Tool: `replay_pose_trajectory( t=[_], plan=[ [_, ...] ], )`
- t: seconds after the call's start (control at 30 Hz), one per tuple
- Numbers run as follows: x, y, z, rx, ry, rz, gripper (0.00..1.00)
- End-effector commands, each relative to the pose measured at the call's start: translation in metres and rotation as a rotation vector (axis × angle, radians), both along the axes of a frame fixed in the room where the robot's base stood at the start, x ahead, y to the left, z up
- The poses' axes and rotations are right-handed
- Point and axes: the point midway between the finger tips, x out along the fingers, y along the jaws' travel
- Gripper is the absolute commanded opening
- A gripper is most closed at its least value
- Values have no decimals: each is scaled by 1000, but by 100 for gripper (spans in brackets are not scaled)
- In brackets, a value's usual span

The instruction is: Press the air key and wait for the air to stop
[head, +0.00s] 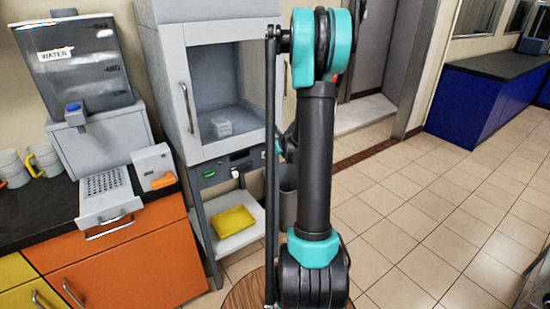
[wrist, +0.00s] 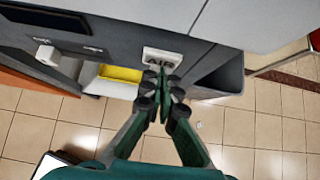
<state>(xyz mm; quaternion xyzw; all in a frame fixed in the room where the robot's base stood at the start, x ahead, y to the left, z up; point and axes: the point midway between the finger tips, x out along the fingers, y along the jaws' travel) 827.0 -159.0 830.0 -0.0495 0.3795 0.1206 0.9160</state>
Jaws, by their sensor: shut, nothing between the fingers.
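The air key (wrist: 163,56) is a white plate lettered AIR on the grey cabinet front in the wrist view. My gripper (wrist: 164,82) is shut and empty, its fingertips together at the lower edge of the key and covering part of it. I cannot tell whether the tips touch the key or whether it is pushed in. The cabinet (head: 196,90) stands left of my arm in the head view, with a glass door. My arm hides its right side there, and neither the air key nor my gripper can be made out.
Another white key (wrist: 47,55) sits further left on the panel. A dark bin (wrist: 221,76) stands beside the cabinet. A water dispenser (head: 85,70) is on the left counter. Tiled floor (head: 455,210) is clear at right.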

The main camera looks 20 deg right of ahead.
Motion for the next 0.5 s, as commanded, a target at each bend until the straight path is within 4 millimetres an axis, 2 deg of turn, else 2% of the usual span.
replay_pose_trajectory(
  t=[0.4, 0.5],
  plan=[
    [4, 1, 0, -1, 0, 1, 0],
    [12, 4, 0, -1, 0, 3, 0]
  ],
)
